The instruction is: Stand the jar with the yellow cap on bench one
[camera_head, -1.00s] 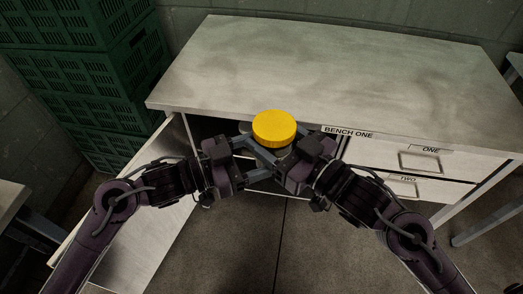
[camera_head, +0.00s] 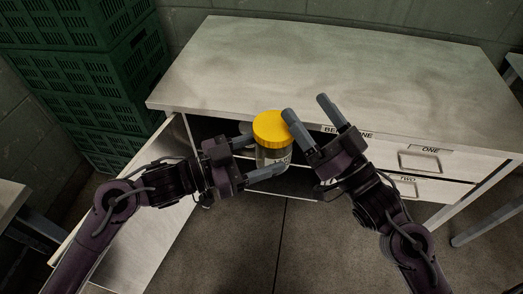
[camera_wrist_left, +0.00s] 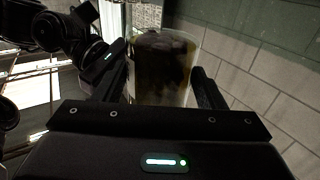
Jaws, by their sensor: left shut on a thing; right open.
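The jar with the yellow cap (camera_head: 272,129) is upright in front of the bench's front edge, held in the air. Its clear body with dark contents also shows in the left wrist view (camera_wrist_left: 162,68), between the fingers. My left gripper (camera_head: 257,158) is shut on the jar's body from the left. My right gripper (camera_head: 308,118) is open and empty, its fingers pointing up and away just right of the cap. Bench one (camera_head: 320,65) has a bare, worn light top; its name label (camera_head: 365,135) is partly hidden by my right fingers.
Drawers one (camera_head: 419,160) and two (camera_head: 403,187) are shut at the bench's right. An open cupboard space lies behind the jar, with a metal door (camera_head: 155,235) swung out at left. Green crates (camera_head: 90,85) are stacked left of the bench. The bench top is clear.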

